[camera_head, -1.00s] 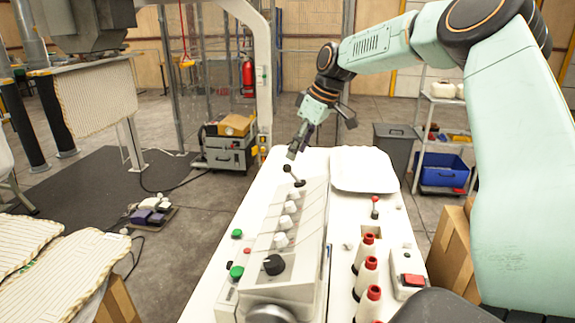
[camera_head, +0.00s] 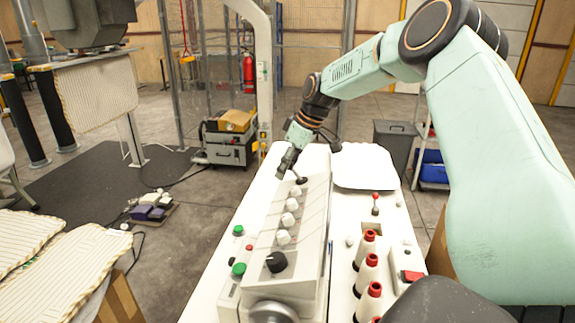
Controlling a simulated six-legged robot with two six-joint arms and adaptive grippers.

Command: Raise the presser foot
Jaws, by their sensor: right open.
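The white sewing machine (camera_head: 312,230) stands on a long white table. A small black lever (camera_head: 302,180) is on its far end, beyond a row of white knobs. My right gripper (camera_head: 285,168) is open and reaches down at the machine's far end, next to this black lever. The fingers partly cover the lever, and I cannot tell whether they touch it. A second lever with a red knob (camera_head: 376,198) stands upright to the right of the machine. The presser foot itself is not clearly visible. My left gripper is out of view.
Red-topped white thread cones (camera_head: 366,270) and a red switch box (camera_head: 408,280) stand on the table's right side. A white pillow (camera_head: 364,166) lies at its far end. Striped pillow covers (camera_head: 60,270) are at the lower left. Green buttons (camera_head: 238,269) line the machine's near left.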

